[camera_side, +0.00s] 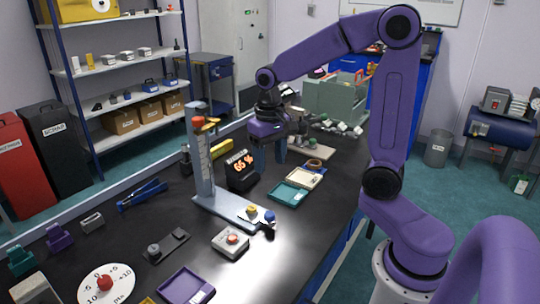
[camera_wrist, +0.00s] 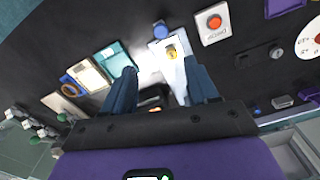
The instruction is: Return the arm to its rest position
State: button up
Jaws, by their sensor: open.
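My gripper (camera_side: 271,160) hangs from my purple arm above the middle of the black bench in the side view. Its dark blue fingers point down. In the wrist view my gripper (camera_wrist: 161,84) has its two fingers spread apart with nothing held between them. The grey stand (camera_side: 208,180) with a tall upright is left of and in front of the gripper in the side view. In the wrist view part of the stand's pale base (camera_wrist: 172,62) shows between and beyond the fingers. The bench directly under the gripper is partly hidden.
A red-button box (camera_side: 231,243) and a purple tray (camera_side: 186,288) lie nearer the front. Open air surrounds the raised arm.

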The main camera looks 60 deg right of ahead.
jog(key=shift+r, duration=0.35)
jog(key=s+a+f+n, duration=0.1)
jog(key=s+a+n, duration=0.3)
jog(key=s+n, duration=0.3)
jog(key=s+a+f+n, duration=0.2)
jog(key=s+a+n, duration=0.2)
jog(key=s+n, duration=0.4)
jog(key=s, duration=0.6)
jog(key=shift+s+a+n, duration=0.15)
jog(key=shift+a+n, duration=0.05)
jog(key=shift+n, duration=0.1)
